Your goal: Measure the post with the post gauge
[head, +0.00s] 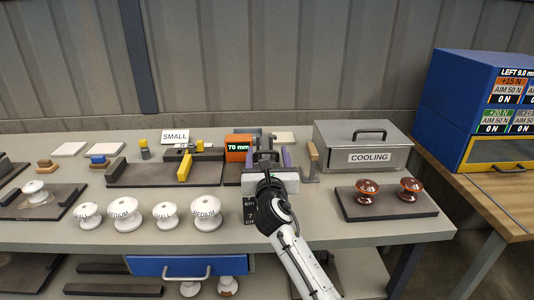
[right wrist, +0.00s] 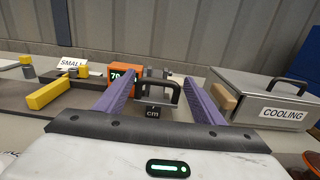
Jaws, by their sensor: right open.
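An orange box with a screen reading 70 mm (head: 238,147) stands at the back middle of the bench; in the right wrist view it (right wrist: 121,76) is just left of my fingers. A dark handled frame with a "cm" plate (right wrist: 158,99), perhaps the post gauge, shows between and beyond my purple fingers. My right gripper (head: 266,156) is open over that spot, and the right wrist view shows its fingers (right wrist: 160,76) apart; whether they touch the frame I cannot tell. I cannot pick out the post for certain; my gripper hides part of this area. My left gripper is out of view.
A dark board with a yellow bar (head: 184,168) lies left of the orange box, by a SMALL sign (head: 175,136). A COOLING box (head: 365,147) and brown insulators (head: 368,191) stand right. Several white insulators (head: 124,214) line the front left. A wooden-topped handle (head: 312,158) stands close right.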

